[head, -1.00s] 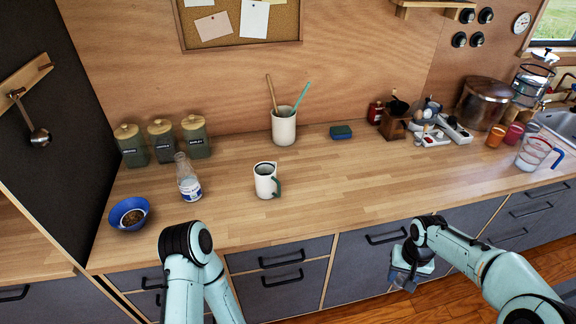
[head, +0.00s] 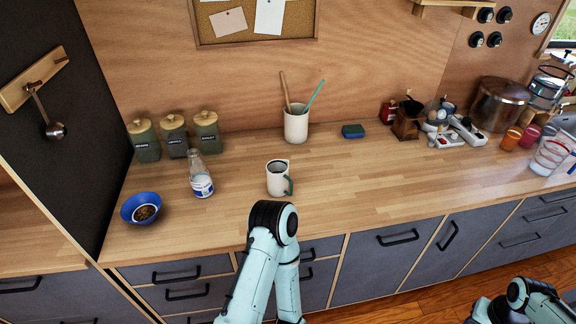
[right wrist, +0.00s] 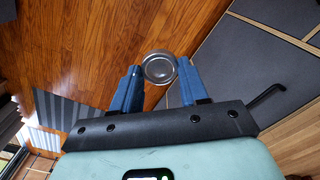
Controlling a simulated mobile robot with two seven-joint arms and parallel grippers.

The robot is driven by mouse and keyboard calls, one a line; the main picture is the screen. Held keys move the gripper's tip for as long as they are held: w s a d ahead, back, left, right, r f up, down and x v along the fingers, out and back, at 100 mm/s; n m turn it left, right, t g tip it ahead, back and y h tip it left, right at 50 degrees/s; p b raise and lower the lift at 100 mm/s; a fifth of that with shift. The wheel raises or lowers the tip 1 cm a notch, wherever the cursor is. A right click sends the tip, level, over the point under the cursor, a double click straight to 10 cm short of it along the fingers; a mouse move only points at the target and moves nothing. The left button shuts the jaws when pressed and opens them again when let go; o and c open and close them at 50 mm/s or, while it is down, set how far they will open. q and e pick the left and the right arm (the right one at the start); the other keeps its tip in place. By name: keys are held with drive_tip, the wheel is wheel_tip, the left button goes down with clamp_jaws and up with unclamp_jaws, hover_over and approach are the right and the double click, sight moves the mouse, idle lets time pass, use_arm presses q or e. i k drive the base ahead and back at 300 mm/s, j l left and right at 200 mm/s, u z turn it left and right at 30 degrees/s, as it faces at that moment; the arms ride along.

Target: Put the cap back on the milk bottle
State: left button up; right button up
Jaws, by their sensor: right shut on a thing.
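The milk bottle (head: 201,178) is a clear bottle with a white and blue label, upright on the wooden counter at the left. Its narrow top shows no cap. My right gripper (right wrist: 160,72) is shut on a round, silvery cap (right wrist: 159,68), held between its blue fingertips above the wooden floor.
A blue bowl (head: 131,203) stands left of the bottle, and several green canisters (head: 145,143) stand behind it. A white mug (head: 277,179) with a green handle stands to its right. The counter's middle right is clear. Cabinet handles (head: 398,237) stick out along the front.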

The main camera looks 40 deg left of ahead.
sight(199, 175)
drive_tip(key=k+j, duration=0.4)
drive_tip(key=k, duration=0.2)
drive_tip(key=k+j, duration=0.35)
drive_tip(key=k, duration=0.2)
